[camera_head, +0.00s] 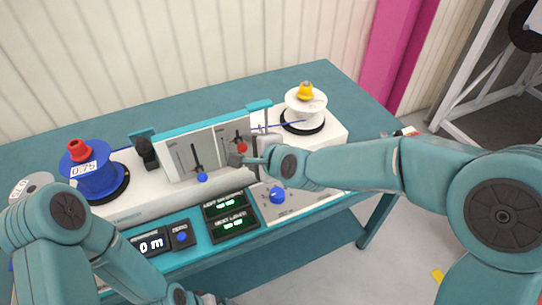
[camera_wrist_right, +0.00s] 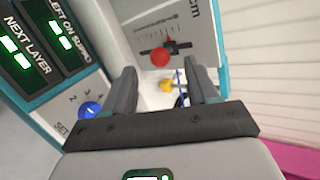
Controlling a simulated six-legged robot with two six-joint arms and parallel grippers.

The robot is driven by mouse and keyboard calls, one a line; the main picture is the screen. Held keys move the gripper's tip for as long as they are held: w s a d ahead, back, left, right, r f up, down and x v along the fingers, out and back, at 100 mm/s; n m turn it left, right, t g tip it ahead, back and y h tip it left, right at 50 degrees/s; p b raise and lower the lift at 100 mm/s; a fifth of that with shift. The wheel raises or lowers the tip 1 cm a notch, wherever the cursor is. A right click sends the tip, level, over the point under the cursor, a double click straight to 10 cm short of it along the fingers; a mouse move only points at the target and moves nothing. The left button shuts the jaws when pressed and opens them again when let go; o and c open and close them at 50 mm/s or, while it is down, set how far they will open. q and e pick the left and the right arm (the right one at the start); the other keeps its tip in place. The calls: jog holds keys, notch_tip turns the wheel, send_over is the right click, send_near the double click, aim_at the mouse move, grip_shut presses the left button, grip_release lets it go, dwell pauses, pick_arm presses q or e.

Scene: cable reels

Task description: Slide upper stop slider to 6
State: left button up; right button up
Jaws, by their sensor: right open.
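A grey slider panel (camera_head: 210,150) stands on the white machine and carries two sliders. The left slider has a blue knob (camera_head: 202,177), and the right slider has a red knob (camera_head: 242,148). I cannot read which one is the upper stop. In the right wrist view the red knob (camera_wrist_right: 160,57) sits on a dark pointer beside a scale marked cm. My right gripper (camera_head: 238,158) is at the red knob's slider; its fingers (camera_wrist_right: 164,82) are apart with nothing held. Contact with the knob cannot be seen. My left gripper is mostly cut off at the bottom edge.
A blue reel (camera_head: 92,180) with a red cap stands at the left, and a white reel (camera_head: 304,108) with a yellow cap at the right. Below the panel are green displays (camera_head: 228,212) and a blue dial (camera_head: 277,195). The teal table (camera_head: 215,98) is clear behind the machine.

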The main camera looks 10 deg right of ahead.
jog(key=p+v, duration=0.2)
jog(key=v, duration=1.1)
jog(key=s+d+f+g+h, duration=0.1)
jog(key=s+d+f+g, duration=0.15)
jog(key=f, duration=0.95)
jog(key=s+d+f+g+h, duration=0.1)
jog(key=d+f+g, duration=0.25)
jog(key=f, duration=0.85)
jog(key=s+f+n+g, duration=0.3)
jog(key=s+f+n, duration=1)
jog(key=shift+s+a+g+y, duration=0.25)
jog(key=shift+s+g+y, duration=0.05)
jog(key=shift+s+g, duration=0.1)
jog(key=shift+f, duration=0.1)
jog(key=shift+s, duration=0.1)
